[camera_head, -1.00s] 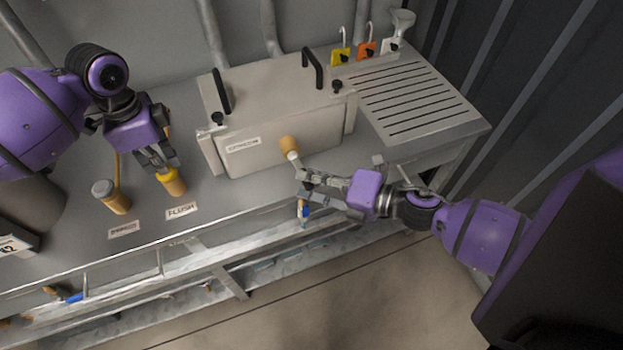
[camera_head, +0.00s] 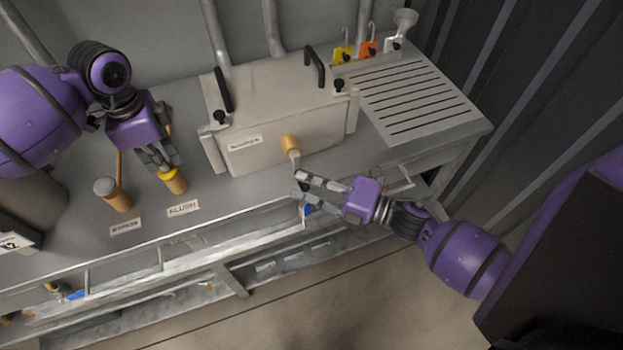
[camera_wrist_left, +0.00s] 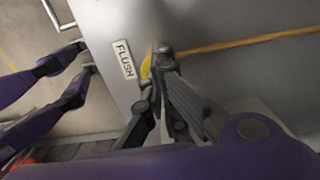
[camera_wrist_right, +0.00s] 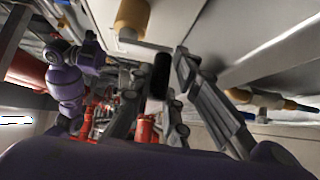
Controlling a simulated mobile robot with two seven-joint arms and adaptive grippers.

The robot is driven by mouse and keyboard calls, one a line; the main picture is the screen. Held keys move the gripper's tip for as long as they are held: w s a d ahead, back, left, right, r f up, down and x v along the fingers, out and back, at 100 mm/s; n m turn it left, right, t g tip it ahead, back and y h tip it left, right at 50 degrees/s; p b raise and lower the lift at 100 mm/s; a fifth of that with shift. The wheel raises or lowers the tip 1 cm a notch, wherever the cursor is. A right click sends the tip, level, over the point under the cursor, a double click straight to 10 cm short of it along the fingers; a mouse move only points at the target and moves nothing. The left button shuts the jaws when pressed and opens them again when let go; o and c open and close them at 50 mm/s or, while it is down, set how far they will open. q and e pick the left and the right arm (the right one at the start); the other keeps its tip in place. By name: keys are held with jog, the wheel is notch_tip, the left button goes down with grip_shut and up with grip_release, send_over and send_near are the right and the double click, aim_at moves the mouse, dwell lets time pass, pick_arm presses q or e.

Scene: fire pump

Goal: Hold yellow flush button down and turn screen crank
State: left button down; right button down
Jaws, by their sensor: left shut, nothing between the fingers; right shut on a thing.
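The yellow flush button (camera_head: 171,174) caps a brass post beside the "FLUSH" label (camera_head: 183,208). My left gripper (camera_head: 163,164) is shut and empty, its fingertips down on the button's top. The left wrist view shows the yellow cap (camera_wrist_left: 147,66) partly hidden behind the fingertips (camera_wrist_left: 162,52). The screen crank's brass hub (camera_head: 290,145) sticks out of the front of the pale screen box (camera_head: 270,125). My right gripper (camera_head: 302,183) is shut on the crank's handle below the hub. In the right wrist view the dark handle (camera_wrist_right: 161,75) is between the fingers.
A grey-capped brass post (camera_head: 113,194) stands left of the flush button. A slotted drain plate (camera_head: 415,98) and yellow and orange tags (camera_head: 368,47) are at the right back. Rails run below the bench's front edge. The floor (camera_head: 330,300) in front is clear.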

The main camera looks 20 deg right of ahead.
jog(key=shift+a+r, duration=0.1)
jog(key=shift+a, duration=0.05)
jog(key=c, duration=2)
grip_release()
jog(key=v, duration=1.2)
